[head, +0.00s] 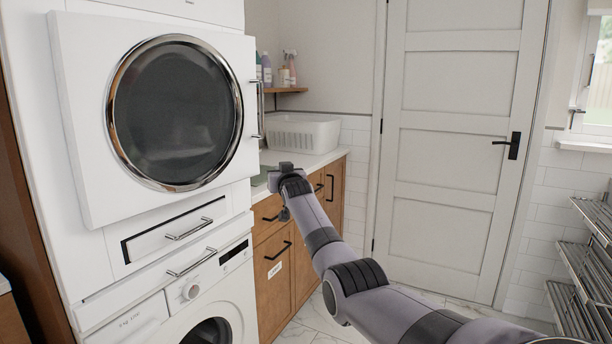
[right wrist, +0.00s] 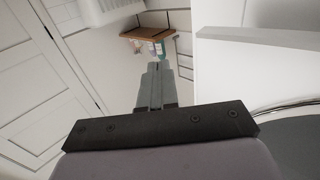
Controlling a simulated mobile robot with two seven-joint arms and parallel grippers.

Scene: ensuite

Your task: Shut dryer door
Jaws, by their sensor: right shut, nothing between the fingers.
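The dryer door (head: 80,110) is a white panel with a round dark window in a chrome rim, in the upper left of the head view. It stands out in front of the white housing; I cannot tell how wide any gap is. A vertical chrome handle (head: 261,110) is at its right edge. My right gripper (head: 286,166) is below and right of the door, apart from it, in front of the counter. In the right wrist view its fingers (right wrist: 154,72) are together and empty, with a white panel and part of a curved rim (right wrist: 290,104) to the right. My left gripper is not in view.
A washing machine (head: 205,300) and drawer (head: 175,235) are below the dryer. Wooden cabinets (head: 272,268) and a counter with a white basket (head: 303,133) stand behind my gripper. A closed room door (head: 455,130) is at the back; a wire rack (head: 580,260) is at right.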

